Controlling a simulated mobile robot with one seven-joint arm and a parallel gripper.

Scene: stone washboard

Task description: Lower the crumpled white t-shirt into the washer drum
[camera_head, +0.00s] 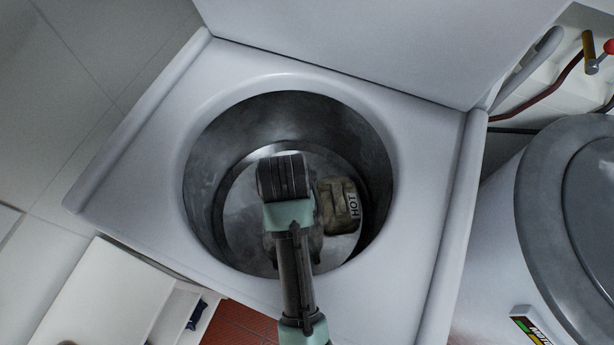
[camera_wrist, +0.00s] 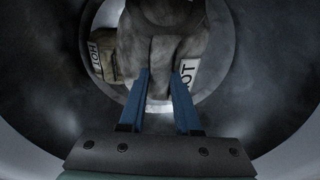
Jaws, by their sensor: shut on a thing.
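The washer drum (camera_head: 210,165) is a round metal tub, seen from above in the head view. Its inner wall (camera_wrist: 240,90) surrounds everything in the wrist view. My gripper (camera_wrist: 160,75) points down inside the drum, its blue fingers shut on the crumpled t-shirt (camera_wrist: 160,52). The shirt looks grey in this light, and a white label with part of the word "HOT" shows beside the right finger. In the head view my arm hides the fingers and most of the held shirt. Whether the shirt touches the drum floor, I cannot tell.
A khaki bundle labelled "HOT" (camera_head: 338,205) lies in the drum; it also shows at left in the wrist view (camera_wrist: 102,58). The raised lid (camera_head: 390,40) stands behind the opening. A grey round-lidded container (camera_head: 545,200) stands at right, and an open white cabinet (camera_head: 110,300) at lower left.

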